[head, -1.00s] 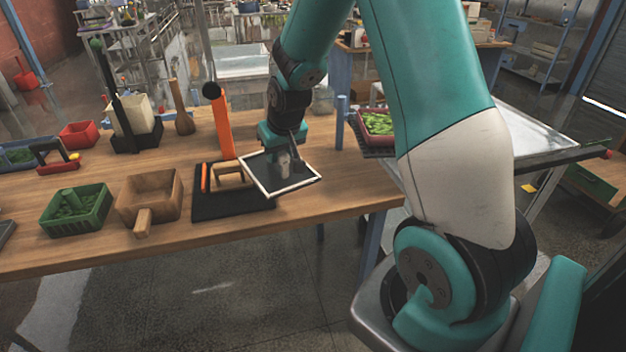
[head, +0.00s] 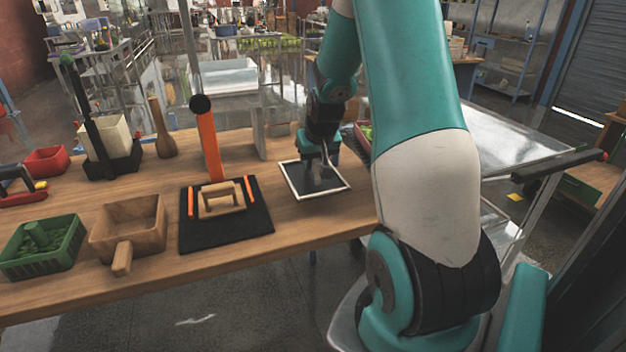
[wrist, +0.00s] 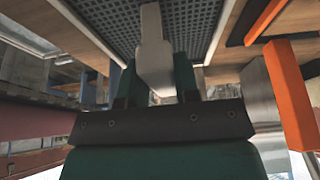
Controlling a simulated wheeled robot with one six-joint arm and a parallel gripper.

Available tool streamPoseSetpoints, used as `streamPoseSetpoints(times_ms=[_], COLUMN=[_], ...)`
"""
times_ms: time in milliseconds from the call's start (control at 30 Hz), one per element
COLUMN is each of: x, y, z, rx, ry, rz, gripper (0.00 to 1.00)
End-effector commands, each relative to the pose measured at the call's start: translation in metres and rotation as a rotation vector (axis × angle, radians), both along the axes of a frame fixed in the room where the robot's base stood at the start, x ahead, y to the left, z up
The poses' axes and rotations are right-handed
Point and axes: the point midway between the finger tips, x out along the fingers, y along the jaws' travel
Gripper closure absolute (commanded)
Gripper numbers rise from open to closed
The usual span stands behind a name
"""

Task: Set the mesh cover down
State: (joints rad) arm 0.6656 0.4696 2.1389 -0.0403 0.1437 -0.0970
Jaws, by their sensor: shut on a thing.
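The mesh cover (head: 302,176) is a dark square mesh in a thin pale frame. In the head view it is at the right part of the wooden bench, right of the black mat. My gripper (head: 322,170) is above it, shut on its pale handle. In the wrist view the mesh (wrist: 108,22) fills the top and the handle (wrist: 154,62) is between the fingers of my gripper (wrist: 155,80). The cover looks roughly level and close to the bench top; I cannot tell whether it touches.
A black mat (head: 250,225) holds a wooden piece (head: 221,203) between orange strips, with an orange post (head: 209,145) behind. A wooden box with a handle (head: 128,222) and a green crate (head: 40,250) stand left.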

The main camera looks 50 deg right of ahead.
Motion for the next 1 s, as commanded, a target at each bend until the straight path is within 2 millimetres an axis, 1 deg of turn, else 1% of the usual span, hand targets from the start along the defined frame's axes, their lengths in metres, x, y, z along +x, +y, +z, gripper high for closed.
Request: streamPoseSetpoints(times_ms=[33,100,267,400,467,867,900,1000], x=[0.0,0.0,0.001,0.001,0.001,0.002,0.002,0.002], y=[0.001,0.001,0.002,0.003,0.003,0.003,0.003,0.003], z=[-0.009,-0.018,-0.032,-0.053,-0.059,-0.067,-0.066,-0.065], rx=[0.003,0.001,0.001,0.002,0.002,-0.001,-0.001,-0.001], ry=[0.003,0.002,0.002,0.002,0.003,-0.001,-0.001,-0.001], rz=[0.001,0.002,0.003,0.004,0.005,0.005,0.005,0.005], gripper=[0.94,0.94,0.94,0.94,0.94,0.94,0.66,0.45])
